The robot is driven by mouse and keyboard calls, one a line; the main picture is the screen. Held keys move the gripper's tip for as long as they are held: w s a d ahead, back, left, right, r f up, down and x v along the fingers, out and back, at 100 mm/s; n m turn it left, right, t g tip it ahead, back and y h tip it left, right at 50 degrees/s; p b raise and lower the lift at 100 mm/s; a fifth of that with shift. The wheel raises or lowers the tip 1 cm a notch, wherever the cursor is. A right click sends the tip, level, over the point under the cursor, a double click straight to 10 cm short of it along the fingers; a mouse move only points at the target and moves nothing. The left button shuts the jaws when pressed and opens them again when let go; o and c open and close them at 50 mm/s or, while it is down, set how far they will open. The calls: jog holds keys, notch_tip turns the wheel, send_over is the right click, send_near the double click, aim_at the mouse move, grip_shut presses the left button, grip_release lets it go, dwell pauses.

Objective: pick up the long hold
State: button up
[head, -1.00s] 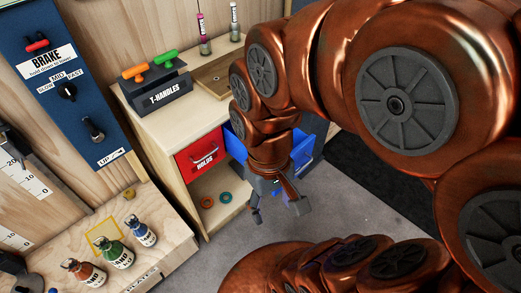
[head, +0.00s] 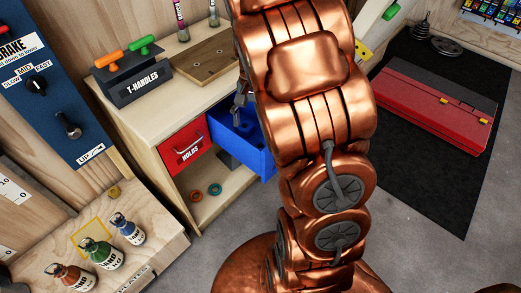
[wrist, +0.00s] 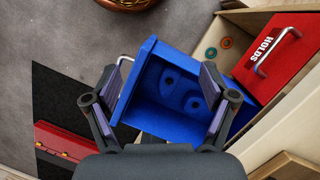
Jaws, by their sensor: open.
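The blue drawer (wrist: 148,57) is pulled out of the wooden cabinet and open at the top. In the wrist view a blue shape with two dark round holes (wrist: 180,92) lies inside it. It looks like a hold, perhaps the long one, but blue on blue makes its outline hard to tell. My gripper (wrist: 161,84) is open and empty, its two fingers on either side of the drawer's inside in the wrist view. In the head view my gripper (head: 239,104) is over the blue drawer (head: 255,150), partly hidden by my arm.
The red HOLDS drawer (wrist: 277,60) beside it is shut. Orange and teal rings (head: 205,191) lie on the shelf below. A T-handles box (head: 132,80) and wooden tray (head: 205,60) stand on the cabinet. A red case (head: 430,110) lies on the black mat.

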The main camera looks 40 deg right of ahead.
jog(key=w+d+f+m+y+b, duration=0.1)
jog(key=w+d+f+m, duration=0.1)
jog(key=w+d+f, duration=0.5)
jog(key=m+y+b, duration=0.1)
jog(key=m+b, duration=0.1)
jog(key=m, duration=0.1)
send_near(260, 148)
jog(key=shift+s+a+f, duration=0.1)
jog(key=shift+s+f, duration=0.3)
jog(key=shift+f, duration=0.15)
jog(key=shift+f+y+p, duration=0.3)
jog(key=shift+f, duration=0.15)
jog(key=shift+p+x, duration=0.85)
jog(key=shift+x, duration=2.75)
jog(key=shift+w, duration=0.25)
jog(key=c, duration=1.4)
